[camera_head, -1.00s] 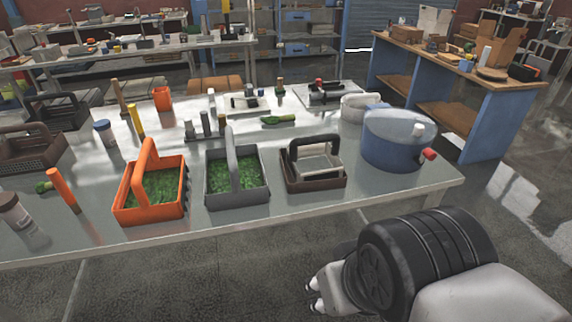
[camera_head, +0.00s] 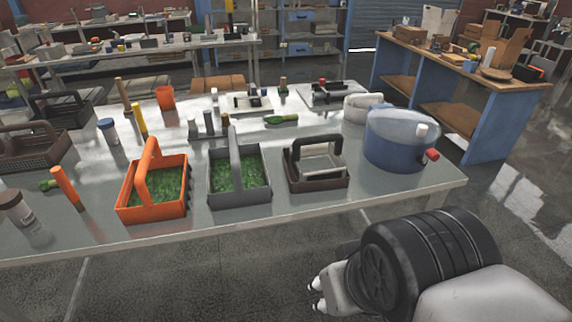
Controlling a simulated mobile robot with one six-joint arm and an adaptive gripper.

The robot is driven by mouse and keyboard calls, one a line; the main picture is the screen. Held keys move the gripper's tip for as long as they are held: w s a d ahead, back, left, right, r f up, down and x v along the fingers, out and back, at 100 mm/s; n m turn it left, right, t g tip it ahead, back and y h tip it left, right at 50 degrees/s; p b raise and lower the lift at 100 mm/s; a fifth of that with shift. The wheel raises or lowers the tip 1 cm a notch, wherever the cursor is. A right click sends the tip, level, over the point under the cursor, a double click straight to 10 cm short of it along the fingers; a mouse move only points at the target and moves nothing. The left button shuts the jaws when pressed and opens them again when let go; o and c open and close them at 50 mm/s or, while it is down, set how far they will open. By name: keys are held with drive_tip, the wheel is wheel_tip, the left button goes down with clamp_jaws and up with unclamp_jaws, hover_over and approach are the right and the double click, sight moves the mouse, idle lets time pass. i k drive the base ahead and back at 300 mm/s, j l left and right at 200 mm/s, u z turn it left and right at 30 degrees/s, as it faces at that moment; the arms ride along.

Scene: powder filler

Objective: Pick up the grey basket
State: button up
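The grey basket (camera_head: 240,196) stands upright near the front edge of the metal table (camera_head: 310,205), with a tall grey handle arching over it and green stuff inside. It sits between an orange basket (camera_head: 150,205) and a dark brown basket (camera_head: 318,181). My gripper (camera_head: 318,296) is at the lower right, in front of and below the table edge, well apart from the grey basket. Its two light fingertips show with a small gap between them and nothing held. Part of my gripper is hidden behind my arm's dark wrist.
A blue pot (camera_head: 400,140) with a red knob stands at the table's right end. Orange, white and dark bottles and more baskets stand at the left. A blue workbench (camera_head: 480,120) is at the back right. The floor before the table is open.

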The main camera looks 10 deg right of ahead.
sight(238, 176)
drive_tip(key=i+j, duration=0.2)
drive_tip(key=i, duration=0.25)
drive_tip(key=i+j, duration=0.2)
drive_tip(key=i, duration=0.2)
drive_tip(key=i+j, duration=0.15)
drive_tip(key=i, duration=0.3)
